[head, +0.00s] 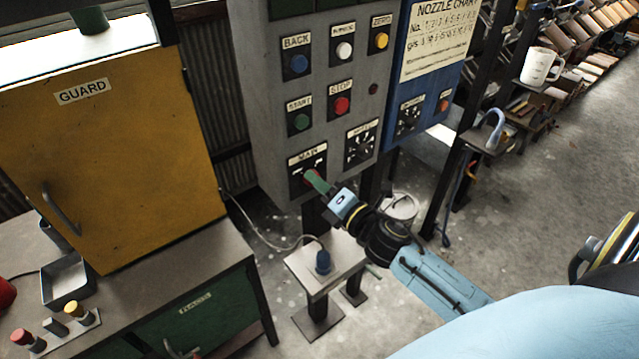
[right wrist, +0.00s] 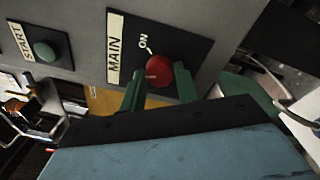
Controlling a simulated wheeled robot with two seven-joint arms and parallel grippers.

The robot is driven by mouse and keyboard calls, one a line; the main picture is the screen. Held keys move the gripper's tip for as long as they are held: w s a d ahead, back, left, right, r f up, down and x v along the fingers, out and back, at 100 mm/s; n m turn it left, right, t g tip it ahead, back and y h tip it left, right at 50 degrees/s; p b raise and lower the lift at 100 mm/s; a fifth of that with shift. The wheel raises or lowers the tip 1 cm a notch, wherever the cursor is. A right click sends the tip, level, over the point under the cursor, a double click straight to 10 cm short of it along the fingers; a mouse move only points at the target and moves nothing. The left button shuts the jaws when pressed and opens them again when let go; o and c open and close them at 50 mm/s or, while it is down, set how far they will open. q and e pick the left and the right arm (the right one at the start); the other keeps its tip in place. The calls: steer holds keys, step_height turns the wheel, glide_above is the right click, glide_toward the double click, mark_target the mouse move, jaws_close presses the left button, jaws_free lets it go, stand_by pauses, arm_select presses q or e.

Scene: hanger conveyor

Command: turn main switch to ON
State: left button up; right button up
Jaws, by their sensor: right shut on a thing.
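The main switch is a red round knob (right wrist: 160,72) on a black plate labelled MAIN (right wrist: 116,50), with the ON mark beside it in the right wrist view. In the head view its plate (head: 296,178) sits at the bottom left of the grey control panel (head: 262,120). My right gripper (right wrist: 160,82) has its green fingers on both sides of the red knob and is shut on it. In the head view the right gripper (head: 317,182) reaches the MAIN plate and hides most of the knob. My left gripper is not in view.
A small stand with a blue knob (head: 323,262) is below. A yellow GUARD cabinet (head: 110,150) stands left. The floor at right is open.

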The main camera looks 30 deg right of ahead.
steer(key=m+p, duration=0.2)
steer(key=m, duration=0.4)
steer(key=m+h+p, duration=0.1)
steer(key=m, duration=0.6)
steer(key=shift+t+p, duration=0.3)
steer(key=shift+p, duration=0.1)
steer(key=shift+a, duration=0.1)
steer(key=o, duration=1)
steer(key=shift+c, duration=0.2)
steer(key=s+d+b, duration=0.1)
steer(key=s, duration=1.2)
steer(key=shift+s+f, duration=0.2)
steer(key=shift+f, duration=0.25)
